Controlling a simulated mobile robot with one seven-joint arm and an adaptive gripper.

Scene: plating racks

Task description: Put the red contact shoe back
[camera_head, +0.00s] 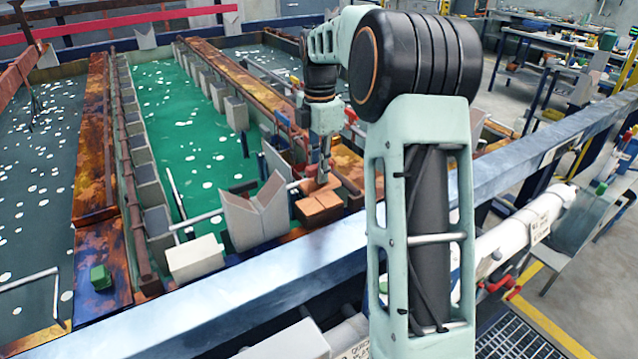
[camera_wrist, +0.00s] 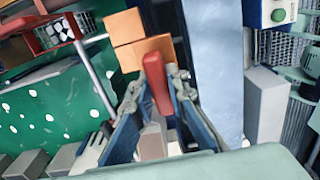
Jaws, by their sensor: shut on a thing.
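The red contact shoe (camera_wrist: 157,84) is between the fingers of my gripper (camera_wrist: 159,90) in the wrist view, and the gripper is shut on it. The shoe's far end reaches over copper-coloured blocks (camera_wrist: 126,28); I cannot tell whether it touches them. In the head view my gripper (camera_head: 320,166) points down beside the same copper blocks (camera_head: 318,208), at the near right end of the green tank. Only small bits of red show there, and my arm hides part of that area.
A V-shaped grey holder (camera_head: 256,212) stands left of the blocks, with a white block (camera_head: 195,258) further left. A blue-grey rail (camera_head: 240,290) runs along the near side. The green bath (camera_head: 190,125) lies behind. A small green block (camera_head: 100,277) sits on the rusty beam.

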